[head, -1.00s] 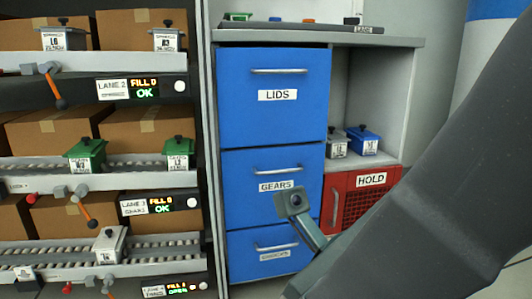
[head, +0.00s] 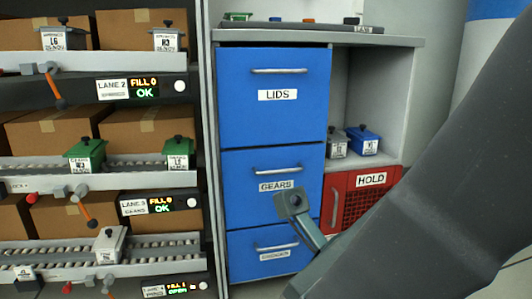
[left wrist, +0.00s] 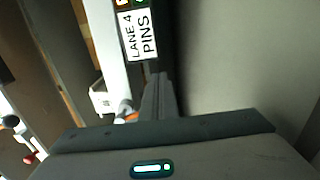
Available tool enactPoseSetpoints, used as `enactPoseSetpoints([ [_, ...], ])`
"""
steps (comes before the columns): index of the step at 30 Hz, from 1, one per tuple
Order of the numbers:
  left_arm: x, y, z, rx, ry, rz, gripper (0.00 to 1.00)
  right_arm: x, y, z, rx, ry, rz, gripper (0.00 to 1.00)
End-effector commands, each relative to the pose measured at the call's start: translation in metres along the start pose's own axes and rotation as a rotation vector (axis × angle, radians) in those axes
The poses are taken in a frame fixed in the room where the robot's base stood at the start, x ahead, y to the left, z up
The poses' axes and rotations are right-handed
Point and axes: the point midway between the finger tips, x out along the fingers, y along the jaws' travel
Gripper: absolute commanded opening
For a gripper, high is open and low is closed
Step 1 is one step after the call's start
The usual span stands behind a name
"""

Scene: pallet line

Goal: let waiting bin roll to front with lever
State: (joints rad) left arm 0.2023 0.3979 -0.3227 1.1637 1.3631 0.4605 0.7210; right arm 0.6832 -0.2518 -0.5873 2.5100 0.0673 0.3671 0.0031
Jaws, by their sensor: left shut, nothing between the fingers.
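In the head view a white bin (head: 109,244) with a black knob stands on the rollers of the bottom lane. Another, mostly cut off, shows at the lower left (head: 24,273). The lane 4 lever (head: 108,284) is at the bottom edge, its handle barely in view. In the left wrist view my left gripper (left wrist: 158,88) is shut and empty beside the LANE 4 PINS label (left wrist: 138,35). An orange lever part (left wrist: 131,117) shows just left of the fingers, partly hidden; contact cannot be told. My right arm crosses the head view; its gripper state is unclear.
Green bins (head: 86,153) stand on lane 3 and grey bins (head: 63,38) on lane 2, with orange levers (head: 85,208) below their rails. A blue drawer cabinet (head: 270,120) and a red HOLD box (head: 372,181) stand to the right.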

Motion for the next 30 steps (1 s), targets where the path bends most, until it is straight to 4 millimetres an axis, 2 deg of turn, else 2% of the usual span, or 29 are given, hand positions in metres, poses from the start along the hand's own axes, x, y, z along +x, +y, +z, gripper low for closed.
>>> enactPoseSetpoints([
  [30,0.000,0.000,-0.035,0.001,0.002,0.001,0.00,-0.004,-0.003,-0.004,0.001,0.008,-0.007,0.79],
])
